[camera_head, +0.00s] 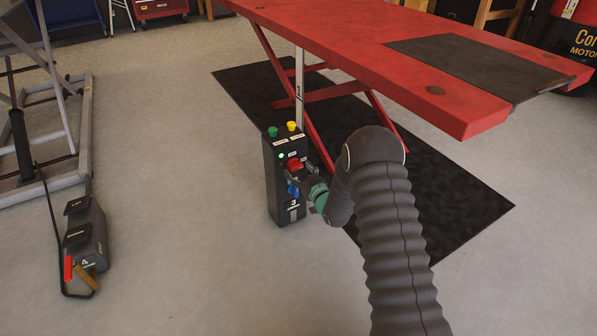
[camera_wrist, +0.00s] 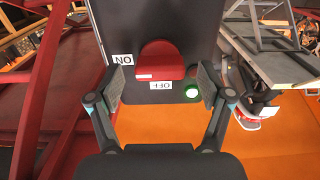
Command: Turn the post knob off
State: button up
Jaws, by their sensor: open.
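The dark control post (camera_head: 285,205) marked 3 stands on the floor beside the red lift. Its red knob (camera_head: 295,164) is on the front face, and it also shows in the wrist view (camera_wrist: 162,60), where its lower edge carries a white mark. In the wrist view, an ON label (camera_wrist: 122,59) is to the knob's left and an inverted OFF label (camera_wrist: 161,85) is just below it. A green light (camera_wrist: 192,91) glows nearby. My gripper (camera_wrist: 161,84) is open, with one finger on each side of the knob and visible gaps between. In the head view my gripper (camera_head: 302,177) is at the post's front.
The red lift table (camera_head: 420,60) extends above and behind the post, over a black mat (camera_head: 440,185). Pedal unit 4 (camera_head: 86,235) is left. Floor between is clear.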

jog(key=c, duration=1.2)
jog(key=shift+o, duration=0.2)
jog(key=shift+f+n+b, duration=0.1)
jog(key=shift+n+b, duration=0.2)
jog(key=shift+b, duration=0.2)
jog(key=shift+n+b, duration=0.8)
jog(key=shift+n, duration=0.2)
jog(key=n, duration=0.5)
jog(key=shift+w, duration=0.1)
jog(key=n, duration=0.5)
jog(key=shift+n, duration=0.4)
jog(key=n, duration=0.4)
jog(key=shift+a, duration=0.1)
jog(key=shift+n, duration=0.4)
